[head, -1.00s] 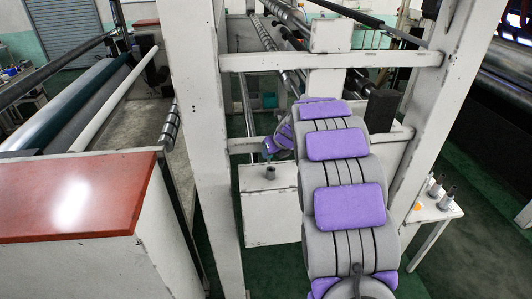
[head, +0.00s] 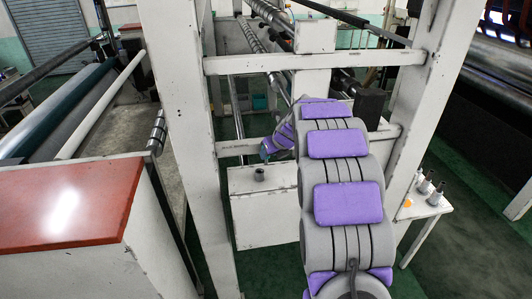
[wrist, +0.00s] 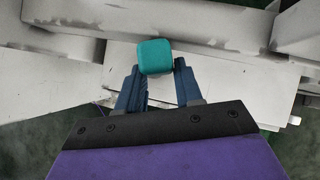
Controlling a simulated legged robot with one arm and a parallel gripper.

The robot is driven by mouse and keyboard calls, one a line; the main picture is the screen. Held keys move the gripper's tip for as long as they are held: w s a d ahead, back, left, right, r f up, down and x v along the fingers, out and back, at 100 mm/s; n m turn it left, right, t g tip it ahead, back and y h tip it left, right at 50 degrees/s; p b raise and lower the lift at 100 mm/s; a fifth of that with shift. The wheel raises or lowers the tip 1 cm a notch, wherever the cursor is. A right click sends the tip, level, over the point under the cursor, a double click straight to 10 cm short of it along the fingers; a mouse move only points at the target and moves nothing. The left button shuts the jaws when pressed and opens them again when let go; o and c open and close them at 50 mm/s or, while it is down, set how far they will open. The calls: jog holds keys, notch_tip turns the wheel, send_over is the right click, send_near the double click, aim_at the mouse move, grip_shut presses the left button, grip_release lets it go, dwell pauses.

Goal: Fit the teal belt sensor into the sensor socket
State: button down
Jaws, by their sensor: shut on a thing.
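The teal belt sensor (wrist: 155,57) shows as a rounded teal block at the fingertips in the wrist view. My gripper (wrist: 158,68) is shut on it, one blue finger on each side. In the head view my purple-and-grey arm reaches forward between the white posts, and the gripper is small and mostly hidden by the arm. A short dark cylindrical holder (head: 259,174), which looks like the sensor socket, stands on a white box (head: 270,215). The gripper end appears above and slightly right of it in the picture; the exact gap cannot be told.
White frame posts stand left (head: 180,120) and right (head: 437,110) of my arm, with a crossbar (head: 300,62) between them. A red-topped cabinet (head: 65,200) is at the left. A small white table (head: 428,206) with several grey cylinders is at the right.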

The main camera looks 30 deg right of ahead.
notch_tip(320, 180, down, 2)
jog(key=shift+a+f, duration=0.15)
jog(key=shift+w+a, duration=0.15)
jog(key=shift+a, duration=1.55)
jog(key=shift+d, duration=0.25)
jog(key=shift+f, duration=0.15)
jog(key=shift+d+f, duration=0.1)
jog(key=shift+f, duration=1.25)
